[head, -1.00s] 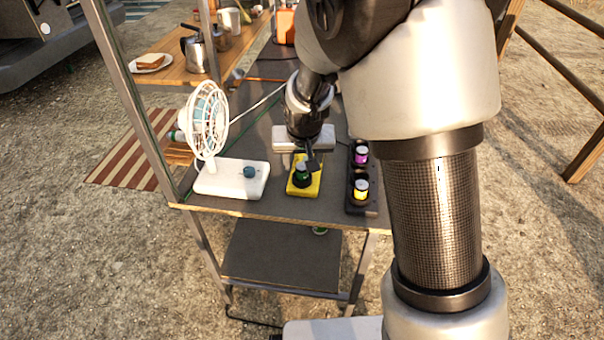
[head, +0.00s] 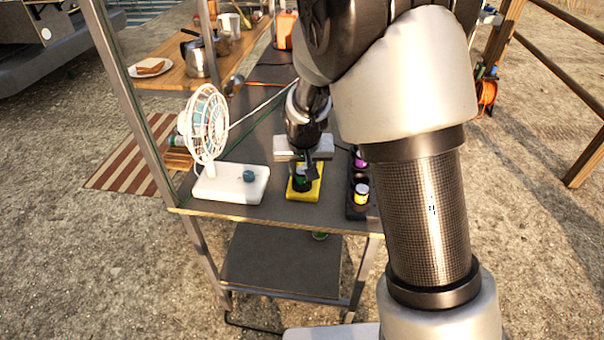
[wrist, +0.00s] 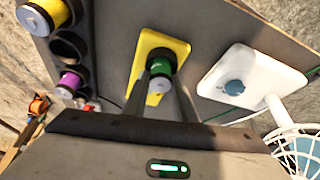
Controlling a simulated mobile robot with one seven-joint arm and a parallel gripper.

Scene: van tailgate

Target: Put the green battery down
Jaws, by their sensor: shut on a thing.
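The green battery (wrist: 162,68) is upright between the fingers of my gripper (wrist: 160,92) in the wrist view. My gripper is shut on it. In the head view the battery (head: 301,183) is at the yellow pad (head: 304,196), with my gripper (head: 306,172) coming down over it. The yellow pad also shows in the wrist view (wrist: 150,42), behind the battery. I cannot tell whether the battery touches the pad.
A white fan (head: 235,184) stands left of the pad. A black holder (head: 355,208) with a yellow battery (head: 361,195) and a purple battery (head: 359,162) is to the right; the wrist view shows an empty hole (wrist: 68,47) between them. The dark table's front edge is close.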

